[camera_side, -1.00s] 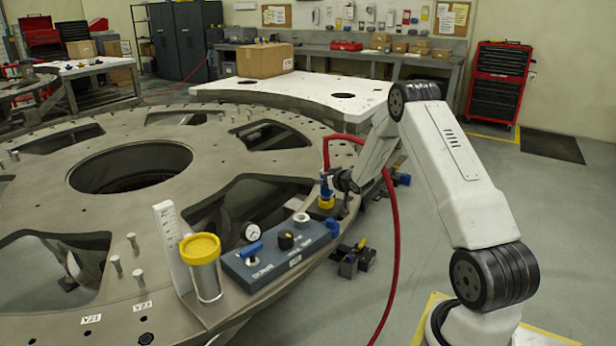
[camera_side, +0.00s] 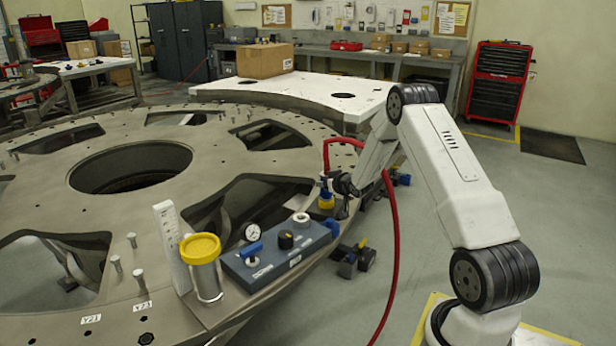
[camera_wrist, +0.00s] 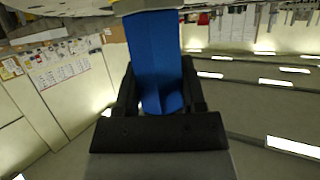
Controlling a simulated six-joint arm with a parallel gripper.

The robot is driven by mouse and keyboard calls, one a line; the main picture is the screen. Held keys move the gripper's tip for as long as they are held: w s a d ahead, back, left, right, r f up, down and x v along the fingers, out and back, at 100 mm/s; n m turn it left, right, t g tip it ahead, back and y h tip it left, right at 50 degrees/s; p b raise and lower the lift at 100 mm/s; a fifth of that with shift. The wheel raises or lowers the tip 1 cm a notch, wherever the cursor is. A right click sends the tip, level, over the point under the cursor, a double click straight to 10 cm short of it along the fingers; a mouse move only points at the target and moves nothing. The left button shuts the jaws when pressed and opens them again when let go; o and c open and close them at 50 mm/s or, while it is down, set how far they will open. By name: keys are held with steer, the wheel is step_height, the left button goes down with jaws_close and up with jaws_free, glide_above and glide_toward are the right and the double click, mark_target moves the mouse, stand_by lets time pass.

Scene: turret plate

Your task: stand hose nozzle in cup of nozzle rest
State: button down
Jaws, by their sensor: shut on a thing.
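The hose nozzle (camera_side: 325,184) is blue, with a red hose running from its top. My gripper (camera_side: 340,184) is shut on it, and the nozzle looks upright. In the wrist view the blue nozzle body (camera_wrist: 157,60) lies between the two black fingers of my gripper (camera_wrist: 158,90).
Large openings cut the turret plate (camera_side: 60,190).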

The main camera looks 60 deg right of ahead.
steer(key=shift+c, duration=0.5)
jaws_free()
steer(key=shift+f, duration=0.1)
steer(key=shift+s+a, duration=0.1)
steer(key=shift+s, duration=0.05)
steer(key=v, duration=0.7)
steer(key=shift+s, duration=0.2)
steer(key=shift+a, duration=0.15)
